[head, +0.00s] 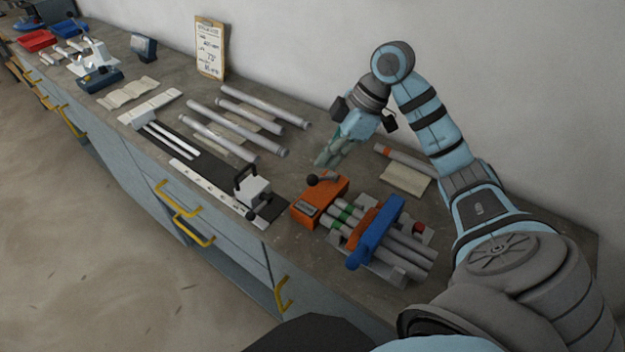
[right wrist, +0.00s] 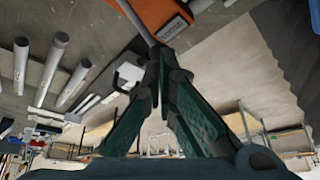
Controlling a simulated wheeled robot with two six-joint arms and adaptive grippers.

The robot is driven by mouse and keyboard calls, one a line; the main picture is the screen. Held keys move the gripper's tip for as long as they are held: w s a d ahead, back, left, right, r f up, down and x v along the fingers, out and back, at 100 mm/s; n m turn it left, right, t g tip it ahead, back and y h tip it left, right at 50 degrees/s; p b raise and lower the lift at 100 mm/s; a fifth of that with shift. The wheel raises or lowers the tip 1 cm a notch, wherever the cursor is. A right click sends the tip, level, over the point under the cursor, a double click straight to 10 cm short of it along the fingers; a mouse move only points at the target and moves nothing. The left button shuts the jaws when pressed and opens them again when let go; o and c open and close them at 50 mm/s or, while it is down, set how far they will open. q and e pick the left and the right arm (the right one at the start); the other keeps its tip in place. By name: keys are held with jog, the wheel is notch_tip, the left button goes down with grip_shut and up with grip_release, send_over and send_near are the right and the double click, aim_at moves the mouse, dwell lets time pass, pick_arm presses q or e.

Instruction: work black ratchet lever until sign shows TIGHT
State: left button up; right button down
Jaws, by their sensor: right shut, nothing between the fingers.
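The orange block (head: 328,188) of the frame jig stands on the bench, with a small sign plate (head: 306,209) too small to read. It also shows in the right wrist view (right wrist: 150,12). The black ratchet lever (head: 322,178) lies across the block's top, its round knob at the left end. My right gripper (head: 323,158) is shut and empty, just behind and above the lever knob; I cannot tell whether it touches. In the right wrist view its fingertips (right wrist: 165,50) meet beside a grey rod. My left gripper is not in view.
A blue clamp (head: 376,233) and grey tubes (head: 410,249) sit right of the orange block. A white block with a black handle (head: 253,190) stands to its left. Loose grey tubes (head: 225,138) lie further left. A clipboard (head: 210,48) leans on the wall.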

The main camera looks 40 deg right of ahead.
aim_at(316, 176)
jog(key=b+x, duration=0.2)
jog(key=x, duration=0.1)
jog(key=shift+f, duration=0.4)
jog(key=shift+f+b, duration=1.25)
jog(key=shift+f, duration=1)
jog(key=shift+r, duration=0.1)
jog(key=shift+s+d+r+p, duration=0.25)
jog(key=shift+s+d+p, duration=0.1)
jog(key=shift+d, duration=0.25)
jog(key=shift+s+d+r+p, duration=0.3)
jog(key=shift+d+p, duration=0.05)
jog(key=shift+d, duration=0.25)
jog(key=shift+s+d, duration=0.1)
